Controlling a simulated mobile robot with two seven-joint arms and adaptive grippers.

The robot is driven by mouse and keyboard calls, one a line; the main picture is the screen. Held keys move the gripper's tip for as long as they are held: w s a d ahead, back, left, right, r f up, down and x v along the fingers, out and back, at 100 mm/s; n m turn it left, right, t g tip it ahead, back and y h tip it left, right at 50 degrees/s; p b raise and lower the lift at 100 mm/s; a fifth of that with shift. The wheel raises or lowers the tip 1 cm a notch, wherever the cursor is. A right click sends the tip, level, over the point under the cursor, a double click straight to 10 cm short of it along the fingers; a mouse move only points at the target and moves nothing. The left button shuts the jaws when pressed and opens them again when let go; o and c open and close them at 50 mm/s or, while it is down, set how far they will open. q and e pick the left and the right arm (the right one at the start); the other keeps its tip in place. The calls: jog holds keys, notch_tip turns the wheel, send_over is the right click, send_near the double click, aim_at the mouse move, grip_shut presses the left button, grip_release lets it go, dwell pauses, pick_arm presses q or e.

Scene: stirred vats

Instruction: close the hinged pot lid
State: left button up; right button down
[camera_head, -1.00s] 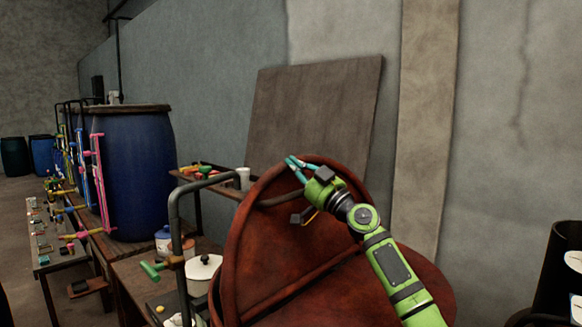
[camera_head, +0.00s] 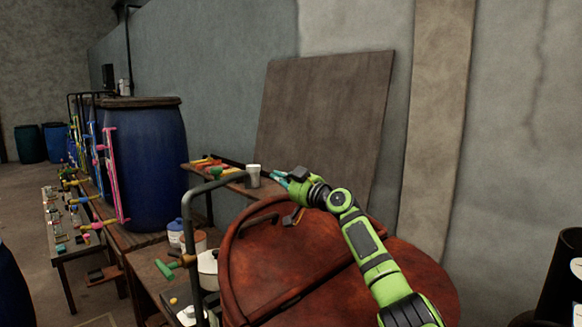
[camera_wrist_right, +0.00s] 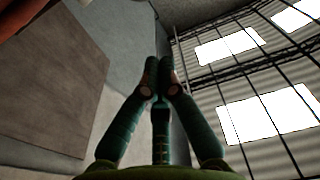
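The pot lid (camera_head: 280,262) is a rusty red-brown half disc in the head view, tilted up from the pot, with a curved bar handle (camera_head: 258,222) on its face. The other half of the pot top (camera_head: 415,285) lies lower at the right. My right gripper (camera_head: 279,177) is just above and beyond the lid's upper rim, its arm crossing in front of the lid's right part. In the right wrist view its fingertips (camera_wrist_right: 158,72) are together with nothing visible between them. Whether the wrist touches the lid is unclear. My left gripper is not in view.
A bent grey pipe (camera_head: 186,230) with a green-handled valve stands close left of the lid. A white pot (camera_head: 208,268) and tins sit on a bench behind it. A shelf with a cup (camera_head: 254,175) is behind the gripper. A board (camera_head: 325,125) leans on the wall.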

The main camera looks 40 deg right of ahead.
jog(key=shift+w+a+f+g, duration=0.1)
jog(key=shift+w+f+g, duration=0.5)
jog(key=shift+w+f, duration=0.45)
jog(key=shift+w+a+f+g, duration=0.1)
jog(key=shift+w+f+g, duration=0.5)
jog(key=shift+w+f, duration=0.4)
jog(key=shift+w+r, duration=0.15)
jog(key=shift+w, duration=0.05)
